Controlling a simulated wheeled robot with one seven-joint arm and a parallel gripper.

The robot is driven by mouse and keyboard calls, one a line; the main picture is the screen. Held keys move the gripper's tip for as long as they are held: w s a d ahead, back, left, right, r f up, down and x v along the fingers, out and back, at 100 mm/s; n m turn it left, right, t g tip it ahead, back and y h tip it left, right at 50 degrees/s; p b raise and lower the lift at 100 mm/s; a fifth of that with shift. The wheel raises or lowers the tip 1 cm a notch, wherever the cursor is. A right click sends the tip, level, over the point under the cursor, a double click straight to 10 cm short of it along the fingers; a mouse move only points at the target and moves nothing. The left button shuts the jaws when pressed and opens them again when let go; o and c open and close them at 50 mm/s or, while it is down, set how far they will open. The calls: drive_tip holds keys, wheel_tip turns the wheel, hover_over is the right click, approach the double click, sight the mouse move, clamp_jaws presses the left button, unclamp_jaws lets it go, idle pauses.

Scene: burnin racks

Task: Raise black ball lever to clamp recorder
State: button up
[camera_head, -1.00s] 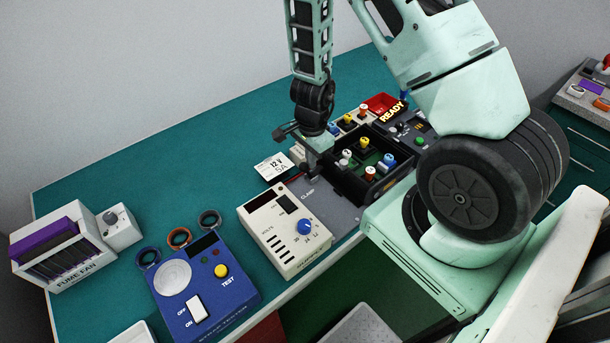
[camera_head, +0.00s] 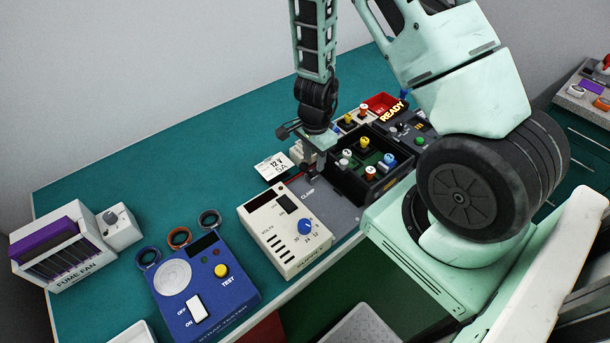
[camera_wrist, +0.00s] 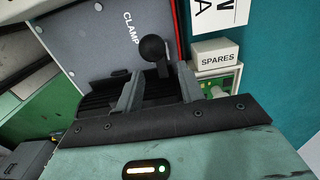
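The black ball lever (camera_wrist: 152,48) shows in the wrist view beside the word CLAMP on a grey plate (camera_wrist: 95,45). Its short dark stem points down between the fingertips. My gripper (camera_wrist: 158,78) is open, with one finger on each side of the stem and a gap visible on at least the left side. I cannot tell whether the right finger touches it. In the head view my gripper (camera_head: 314,160) is low over the grey CLAMP plate (camera_head: 335,212), and the lever is hidden behind it. I cannot clearly identify the recorder.
A cream volts supply (camera_head: 283,250) stands in front of the plate. A black open box (camera_head: 352,180) with colored knobs stands to the right. A 12 V 5A card (camera_head: 273,168) lies left. A SPARES box (camera_wrist: 215,55) is close to the right finger. A blue strap tester (camera_head: 240,290) stands farther left.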

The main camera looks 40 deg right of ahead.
sight(313, 174)
drive_tip(key=shift+r, duration=0.1)
wheel_tip(313, 174, up, 9)
drive_tip(key=p, duration=0.8)
idle(0.4)
